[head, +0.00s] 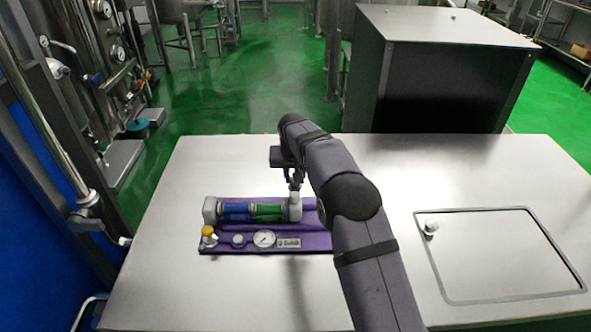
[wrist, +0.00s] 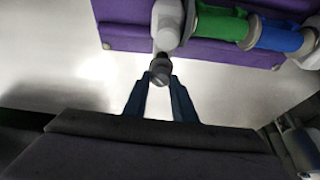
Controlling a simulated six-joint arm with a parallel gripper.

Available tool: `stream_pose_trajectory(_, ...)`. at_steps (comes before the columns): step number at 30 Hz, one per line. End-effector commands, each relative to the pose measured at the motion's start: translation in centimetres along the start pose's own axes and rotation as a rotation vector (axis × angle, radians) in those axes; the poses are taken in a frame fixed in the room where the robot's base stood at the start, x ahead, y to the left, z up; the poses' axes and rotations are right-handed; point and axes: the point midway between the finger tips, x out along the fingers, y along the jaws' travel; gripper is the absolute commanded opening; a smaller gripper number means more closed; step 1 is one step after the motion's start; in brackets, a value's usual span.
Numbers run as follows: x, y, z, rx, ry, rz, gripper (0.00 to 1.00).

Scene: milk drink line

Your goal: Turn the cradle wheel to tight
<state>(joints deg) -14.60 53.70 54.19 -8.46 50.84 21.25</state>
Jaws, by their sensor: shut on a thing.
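A purple base (head: 215,247) on the steel table carries a cradle holding a blue part (head: 235,212) and a green part (head: 269,212) end to end between grey end blocks. The same blue part (wrist: 280,37) and green part (wrist: 222,24) show in the wrist view. My gripper (wrist: 160,80) is at the right end block's side, with its blue fingertips shut on a small grey knob, which looks like the cradle wheel (wrist: 160,66). In the head view, my gripper (head: 294,180) hides most of the wheel. I cannot read any tightness mark.
A yellow-topped fitting (head: 208,232), a white knob (head: 238,240), a dial gauge (head: 264,239) and a label plate (head: 289,243) line the base's front. A framed panel with a knob (head: 431,227) lies right. The table (head: 180,290) is otherwise clear. A large cabinet (head: 445,85) stands behind.

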Motion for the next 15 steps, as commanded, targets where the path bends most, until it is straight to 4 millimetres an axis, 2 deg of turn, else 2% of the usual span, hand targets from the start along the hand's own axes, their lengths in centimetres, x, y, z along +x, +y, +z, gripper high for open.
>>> stream_pose_trajectory(1, -0.47, -0.20, -0.22, 0.037, 0.001, 0.016, 0.02)
stream_pose_trajectory(15, -0.31, -0.45, -0.32, 0.419, 0.002, 0.172, 0.02)
